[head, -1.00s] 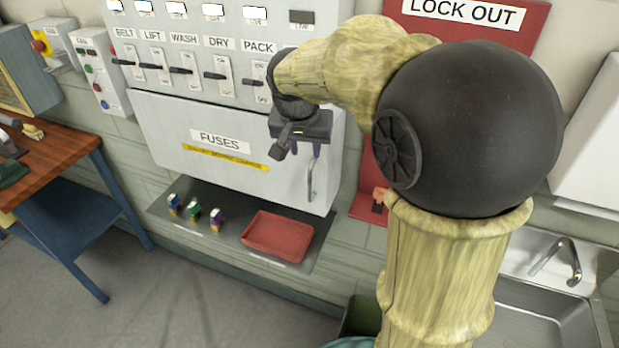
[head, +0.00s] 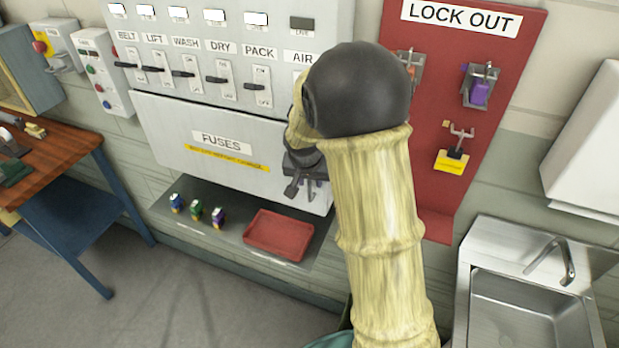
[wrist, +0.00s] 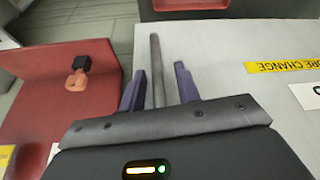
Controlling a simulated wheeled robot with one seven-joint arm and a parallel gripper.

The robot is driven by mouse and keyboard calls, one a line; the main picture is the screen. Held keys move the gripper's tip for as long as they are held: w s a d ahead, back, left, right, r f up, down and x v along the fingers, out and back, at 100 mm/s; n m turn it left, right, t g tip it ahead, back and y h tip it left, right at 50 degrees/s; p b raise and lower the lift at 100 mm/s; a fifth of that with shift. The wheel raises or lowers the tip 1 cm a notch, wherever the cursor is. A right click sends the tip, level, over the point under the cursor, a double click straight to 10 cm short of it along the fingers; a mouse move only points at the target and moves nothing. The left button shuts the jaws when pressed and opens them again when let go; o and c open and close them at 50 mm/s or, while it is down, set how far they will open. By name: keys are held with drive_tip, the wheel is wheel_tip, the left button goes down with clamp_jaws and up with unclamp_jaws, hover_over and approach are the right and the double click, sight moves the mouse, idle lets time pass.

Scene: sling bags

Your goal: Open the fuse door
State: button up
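The grey fuse door (head: 170,128), labelled FUSES with a yellow strip, looks shut flat against the cabinet in the head view. Its grey bar handle is hidden there behind my arm and gripper (head: 306,190). In the wrist view the handle (wrist: 155,60) runs between the two purple fingers of my gripper (wrist: 160,85). The fingers are apart, one on each side of the bar, with visible gaps. The door (wrist: 230,65) also shows on the right in the wrist view.
A shelf (head: 180,225) below the door holds three small fuses (head: 197,209) and a red tray (head: 279,235). Lever switches line the panel above. A workbench (head: 65,155) stands at left.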

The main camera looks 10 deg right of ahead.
drive_tip(key=shift+f, duration=0.1)
clamp_jaws()
idle(0.4)
